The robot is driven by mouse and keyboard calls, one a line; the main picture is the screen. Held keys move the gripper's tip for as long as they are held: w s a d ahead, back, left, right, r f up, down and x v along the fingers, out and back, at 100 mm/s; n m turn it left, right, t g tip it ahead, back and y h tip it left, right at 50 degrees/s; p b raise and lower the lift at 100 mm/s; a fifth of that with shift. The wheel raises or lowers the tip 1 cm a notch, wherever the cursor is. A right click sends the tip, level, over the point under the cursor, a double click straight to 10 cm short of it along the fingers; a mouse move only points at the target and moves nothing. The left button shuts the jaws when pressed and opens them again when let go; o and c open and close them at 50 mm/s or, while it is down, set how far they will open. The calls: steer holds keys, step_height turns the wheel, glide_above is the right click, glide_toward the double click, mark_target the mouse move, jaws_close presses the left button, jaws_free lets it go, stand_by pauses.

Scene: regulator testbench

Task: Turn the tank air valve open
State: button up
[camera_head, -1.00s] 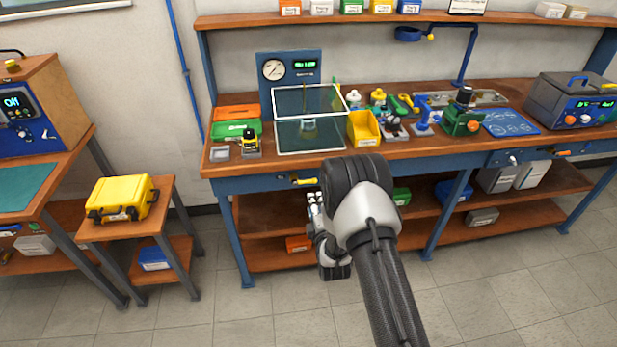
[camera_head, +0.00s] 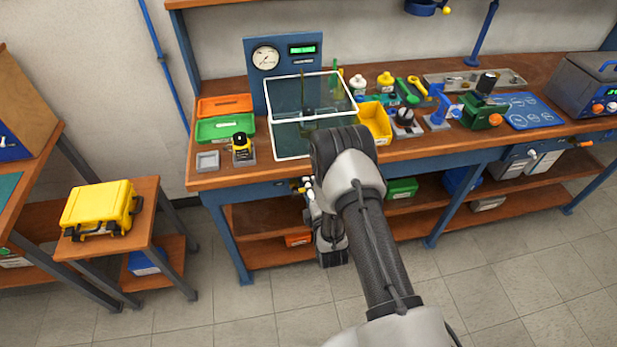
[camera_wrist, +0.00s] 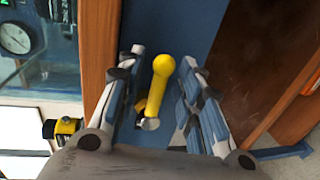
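The tank air valve's yellow lever handle (camera_wrist: 160,80) shows in the wrist view, mounted on the blue front of the bench, with a metal pivot at its lower end. My gripper (camera_wrist: 162,58) is open, with one finger on each side of the lever; gaps show on both sides, and I cannot tell any contact. In the head view my gripper (camera_head: 307,188) is at the bench's front edge below the tank, and it mostly hides the valve. The clear tank (camera_head: 290,137) stands on the bench with a gauge panel (camera_head: 284,75) behind it.
The wooden bench top (camera_head: 222,177) overhangs the blue front rail close to my gripper. A yellow case (camera_head: 98,207) sits on a side table at left. Floor in front is clear.

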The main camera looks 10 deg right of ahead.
steer(key=shift+w, duration=0.2)
steer(key=shift+s, duration=0.1)
steer(key=shift+c, duration=0.2)
jaws_close()
stand_by(0.5)
